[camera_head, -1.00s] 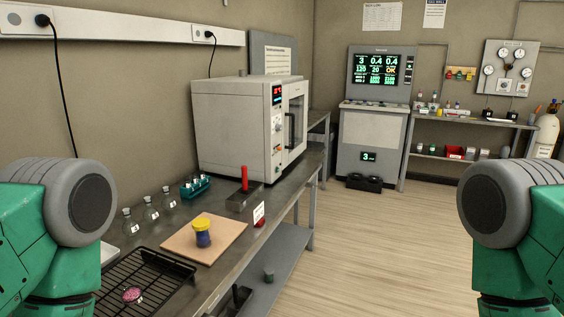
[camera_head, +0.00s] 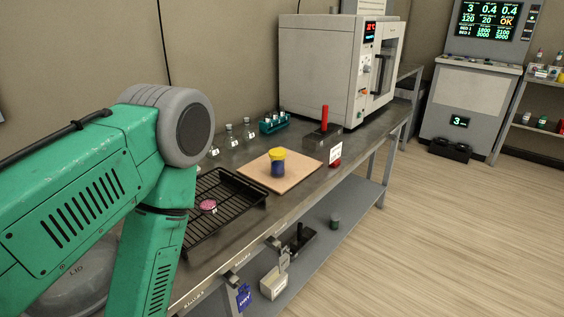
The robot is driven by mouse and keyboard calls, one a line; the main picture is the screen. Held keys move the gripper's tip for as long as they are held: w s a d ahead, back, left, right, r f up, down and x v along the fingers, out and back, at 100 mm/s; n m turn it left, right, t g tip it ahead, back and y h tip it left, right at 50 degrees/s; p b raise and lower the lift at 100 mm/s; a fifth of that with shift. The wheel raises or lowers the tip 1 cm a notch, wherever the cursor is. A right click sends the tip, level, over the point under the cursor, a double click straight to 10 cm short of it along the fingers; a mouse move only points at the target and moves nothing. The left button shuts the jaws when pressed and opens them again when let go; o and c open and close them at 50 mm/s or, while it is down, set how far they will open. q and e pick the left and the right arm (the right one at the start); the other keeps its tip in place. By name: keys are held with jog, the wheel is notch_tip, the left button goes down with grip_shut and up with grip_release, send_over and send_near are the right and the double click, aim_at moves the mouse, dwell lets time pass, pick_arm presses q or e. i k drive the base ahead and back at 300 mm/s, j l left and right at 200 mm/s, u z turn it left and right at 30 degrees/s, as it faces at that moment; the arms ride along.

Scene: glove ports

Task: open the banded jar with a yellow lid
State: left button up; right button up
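The jar (camera_head: 278,168) has a blue body and a yellow lid (camera_head: 278,153). It stands upright on a tan board (camera_head: 300,172) on the steel bench, with the lid on; any band on it is too small to make out. My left arm comes in from the left, and its elbow joint shows in front of the wall and bench. My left gripper is outside the picture. My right arm and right gripper are not in view.
A black wire rack (camera_head: 225,200) with a pink dish (camera_head: 208,206) lies left of the board. Small flasks (camera_head: 231,137), a teal vial rack (camera_head: 273,122), a red-handled block (camera_head: 323,136) and a white oven (camera_head: 320,65) stand behind. A white card (camera_head: 336,152) stands near the front edge.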

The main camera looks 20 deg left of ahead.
aim_at(277, 167)
jog(key=i+l+u, duration=0.15)
jog(key=u, duration=1)
jog(key=i+l+u, duration=0.1)
jog(key=l+u, duration=0.25)
jog(key=l, duration=0.45)
jog(key=l+u, duration=0.4)
jog(key=l, duration=0.4)
jog(key=k+l+u, duration=0.1)
jog(key=l+u, duration=0.25)
jog(key=l, duration=0.45)
